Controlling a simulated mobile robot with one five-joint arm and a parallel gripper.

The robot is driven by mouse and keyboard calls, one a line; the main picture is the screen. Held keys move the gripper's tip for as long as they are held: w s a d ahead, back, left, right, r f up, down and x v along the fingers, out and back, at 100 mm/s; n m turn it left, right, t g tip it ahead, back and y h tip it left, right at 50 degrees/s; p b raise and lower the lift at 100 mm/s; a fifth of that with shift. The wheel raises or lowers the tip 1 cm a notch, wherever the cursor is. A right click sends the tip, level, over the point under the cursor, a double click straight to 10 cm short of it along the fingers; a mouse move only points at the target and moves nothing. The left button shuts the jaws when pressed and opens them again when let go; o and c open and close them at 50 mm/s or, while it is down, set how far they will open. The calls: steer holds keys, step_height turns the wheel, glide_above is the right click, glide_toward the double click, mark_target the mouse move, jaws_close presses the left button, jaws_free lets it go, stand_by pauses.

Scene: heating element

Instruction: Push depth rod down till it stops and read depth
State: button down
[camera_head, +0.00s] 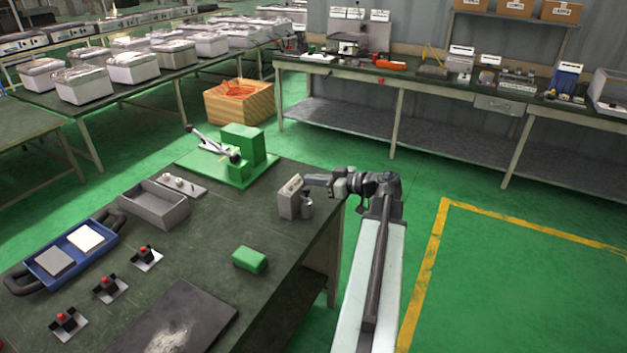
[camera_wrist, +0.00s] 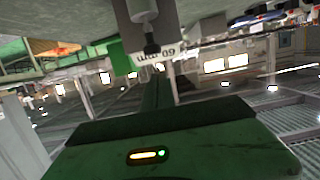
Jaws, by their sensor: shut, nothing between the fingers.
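A small grey block (camera_head: 290,196) with a pale marked face stands at the right edge of the dark work table. A short grey cylindrical part (camera_head: 307,208) sits beside it; I cannot tell whether this is the depth rod. My gripper (camera_head: 312,187) is shut and empty, right beside the block; any contact is unclear. In the wrist view, a grey body (camera_wrist: 172,25) hangs at the top with a pale, dark-tipped cylinder (camera_wrist: 146,18). An upside-down label (camera_wrist: 157,54) beside it seems to read "60 mm". No depth value on the rod is readable.
A green block (camera_head: 250,260) lies nearer on the table (camera_head: 205,250). A green fixture (camera_head: 241,145) stands at the back, with an open grey box (camera_head: 155,204) to its left. A blue tray (camera_head: 70,252) and several red-topped switches are further left. The right floor is clear.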

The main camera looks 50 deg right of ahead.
steer(key=r+p+v, duration=0.1)
steer(key=p+v, duration=0.1)
steer(key=v, duration=0.8)
steer(key=shift+d+r, duration=0.15)
steer(key=shift+r, duration=0.05)
stand_by(0.3)
